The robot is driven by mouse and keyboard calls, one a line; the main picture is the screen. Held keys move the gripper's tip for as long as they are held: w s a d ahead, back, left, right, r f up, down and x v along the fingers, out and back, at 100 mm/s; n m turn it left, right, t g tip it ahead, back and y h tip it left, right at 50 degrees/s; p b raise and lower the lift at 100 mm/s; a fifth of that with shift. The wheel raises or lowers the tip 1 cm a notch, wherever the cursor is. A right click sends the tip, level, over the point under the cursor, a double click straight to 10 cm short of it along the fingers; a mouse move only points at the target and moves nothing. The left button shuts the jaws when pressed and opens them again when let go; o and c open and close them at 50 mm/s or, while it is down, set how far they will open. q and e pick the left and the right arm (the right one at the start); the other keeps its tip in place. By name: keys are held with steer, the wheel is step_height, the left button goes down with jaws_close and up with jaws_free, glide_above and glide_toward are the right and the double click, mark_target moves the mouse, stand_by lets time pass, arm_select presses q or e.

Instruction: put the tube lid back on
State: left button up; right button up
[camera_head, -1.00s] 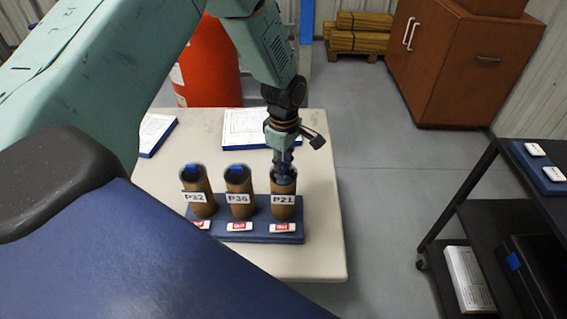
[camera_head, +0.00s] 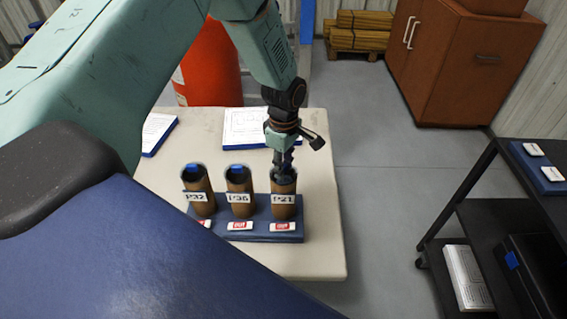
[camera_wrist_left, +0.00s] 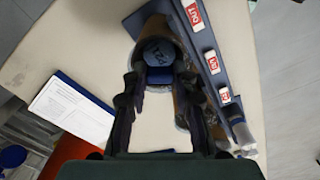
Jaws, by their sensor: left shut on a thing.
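Three brown cardboard tubes stand upright in a blue rack (camera_head: 255,236) on the table: P32 (camera_head: 202,208), P36 (camera_head: 241,209) and P21 (camera_head: 284,212), named by their white labels. My left gripper (camera_head: 283,170) points down at the mouth of P21, the right-hand tube. In the left wrist view its fingers (camera_wrist_left: 160,80) are shut on a blue lid (camera_wrist_left: 157,54) marked P21, at the tube's mouth. I cannot tell how deep the lid sits. The mouths of P32 and P36 look dark with something blue inside. My right gripper is not in view.
Papers on a blue board (camera_head: 246,128) lie at the table's back. An orange drum (camera_head: 210,65) stands behind the table. A black cart (camera_head: 490,215) is at right, with clear floor between.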

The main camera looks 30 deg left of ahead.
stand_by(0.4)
arm_select(q)
steer(key=o, duration=1)
steer(key=o, duration=0.5)
steer(key=shift+c, duration=0.2)
steer(key=shift+r, duration=0.15)
steer(key=shift+r+p, duration=3.4)
steer(key=shift+p, duration=0.25)
